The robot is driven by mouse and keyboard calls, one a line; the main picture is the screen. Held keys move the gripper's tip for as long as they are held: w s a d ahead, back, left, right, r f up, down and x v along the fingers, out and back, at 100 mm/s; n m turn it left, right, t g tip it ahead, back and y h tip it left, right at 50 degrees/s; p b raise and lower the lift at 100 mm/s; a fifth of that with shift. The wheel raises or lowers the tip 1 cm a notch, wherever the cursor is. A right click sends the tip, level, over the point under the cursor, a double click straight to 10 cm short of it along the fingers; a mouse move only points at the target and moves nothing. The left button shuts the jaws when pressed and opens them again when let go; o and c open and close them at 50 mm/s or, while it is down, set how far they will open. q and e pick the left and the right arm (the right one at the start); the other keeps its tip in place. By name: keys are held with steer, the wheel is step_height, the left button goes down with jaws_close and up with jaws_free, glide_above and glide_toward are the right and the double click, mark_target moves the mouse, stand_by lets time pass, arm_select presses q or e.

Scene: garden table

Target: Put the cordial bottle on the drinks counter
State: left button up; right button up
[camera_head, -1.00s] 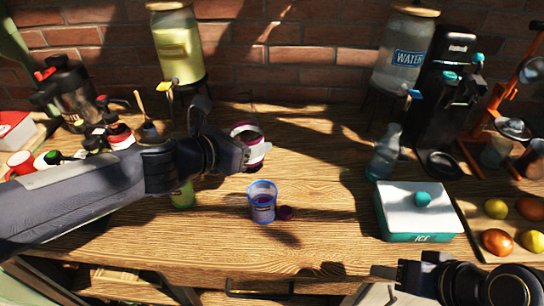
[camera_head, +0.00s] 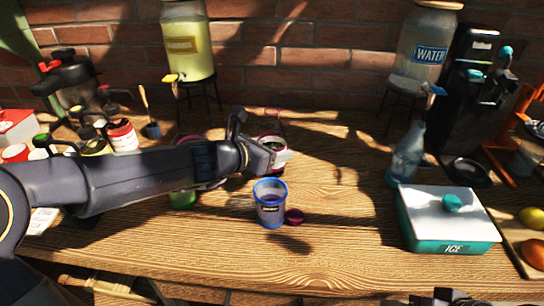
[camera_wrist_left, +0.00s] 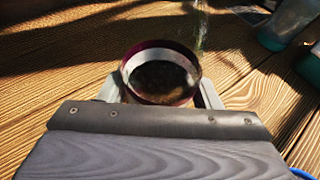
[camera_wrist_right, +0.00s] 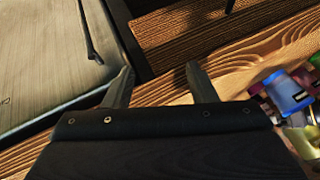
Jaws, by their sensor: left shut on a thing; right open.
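A dark, magenta-and-white, open-topped container (camera_head: 273,160), which looks like the cordial bottle, is in my left gripper (camera_head: 262,154). The gripper is shut on it from the left, behind the blue cup. In the left wrist view its round purple-rimmed mouth (camera_wrist_left: 160,72) shows dark inside, between the fingers. It looks near upright; I cannot tell whether its base touches the wooden counter (camera_head: 340,215). My right gripper (camera_wrist_right: 160,85) is open and empty; in the head view only its top shows at the bottom edge.
The blue cup (camera_head: 270,205) stands in front, with a purple cap (camera_head: 294,216) beside it. A clear bottle (camera_head: 407,155) and an ice box (camera_head: 445,215) stand at right. Drink dispensers (camera_head: 188,40) line the back. Jars crowd the left, some hidden by my arm. Counter right of the cup is clear.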

arm_select(q)
steer(key=shift+r, duration=0.15)
steer(key=shift+f, duration=0.25)
steer(key=o, duration=1.4)
steer(key=shift+o, duration=0.2)
steer(key=shift+r, duration=0.1)
steer(key=shift+s+r+p, duration=0.1)
steer(key=shift+r+p, duration=0.15)
steer(key=shift+p, duration=0.05)
steer(key=p+v, duration=0.4)
steer(key=v, duration=0.7)
steer(key=shift+s+a, duration=0.25)
steer(key=shift+s, duration=0.05)
steer(key=shift+r, duration=0.1)
